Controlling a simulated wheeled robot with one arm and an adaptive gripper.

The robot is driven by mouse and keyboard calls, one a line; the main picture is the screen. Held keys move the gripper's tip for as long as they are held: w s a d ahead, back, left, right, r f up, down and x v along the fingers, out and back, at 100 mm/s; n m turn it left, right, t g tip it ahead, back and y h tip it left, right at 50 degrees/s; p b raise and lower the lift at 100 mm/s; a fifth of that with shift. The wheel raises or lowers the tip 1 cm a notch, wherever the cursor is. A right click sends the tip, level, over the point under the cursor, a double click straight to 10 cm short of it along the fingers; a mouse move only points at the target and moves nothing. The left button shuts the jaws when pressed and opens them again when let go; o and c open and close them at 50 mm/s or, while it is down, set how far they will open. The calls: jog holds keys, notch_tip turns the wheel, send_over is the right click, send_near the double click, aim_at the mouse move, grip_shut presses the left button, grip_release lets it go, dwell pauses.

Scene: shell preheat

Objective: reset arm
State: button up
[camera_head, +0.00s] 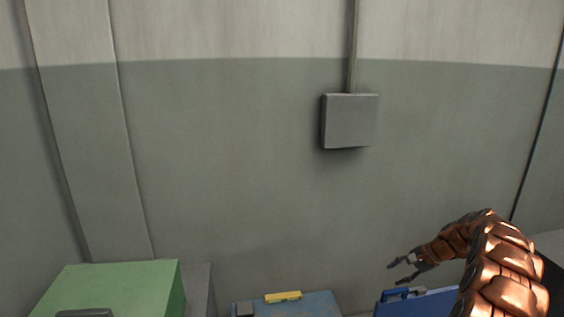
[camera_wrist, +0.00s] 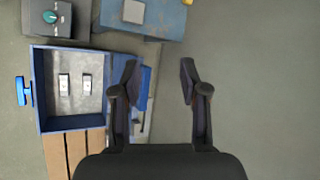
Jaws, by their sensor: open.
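My gripper (camera_head: 404,272) shows at the lower right in the head view, at the end of my copper-coloured arm, in front of the wall. It also shows in the wrist view (camera_wrist: 158,84), with its two dark fingers apart and nothing between them. Below and to the left of the fingers in the wrist view is an open blue box (camera_wrist: 39,93) with a blue handle (camera_wrist: 24,91). Two small pale blocks (camera_wrist: 64,85) lie inside it. My gripper is apart from the box.
A green box (camera_head: 115,285) stands at the lower left. A worn blue surface (camera_head: 318,303) bears a yellow object (camera_head: 283,296). A grey box (camera_head: 350,120) is fixed to the wall. A dark unit with a teal knob (camera_wrist: 50,16) is near the blue box. Floor at right is clear.

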jog(key=s+a+r+n+g, duration=0.2)
jog(key=s+a+r+n, duration=0.15)
jog(key=s+a, duration=0.35)
jog(key=s+a+r+n+g+h, duration=0.1)
jog(key=s+a+r+n, duration=0.1)
jog(key=s+a+r, duration=0.4)
jog(key=s+a+r+n+g, duration=0.2)
jog(key=s+a+r, duration=0.1)
jog(key=s+a, duration=0.55)
jog(key=s+d+n+g+h, duration=0.2)
jog(key=s+n+h, duration=0.35)
jog(key=s, duration=2.45)
notch_tip(320, 180, up, 17)
jog(key=t+p, duration=0.1)
jog(key=p, duration=1.5)
jog(key=shift+w, duration=0.25)
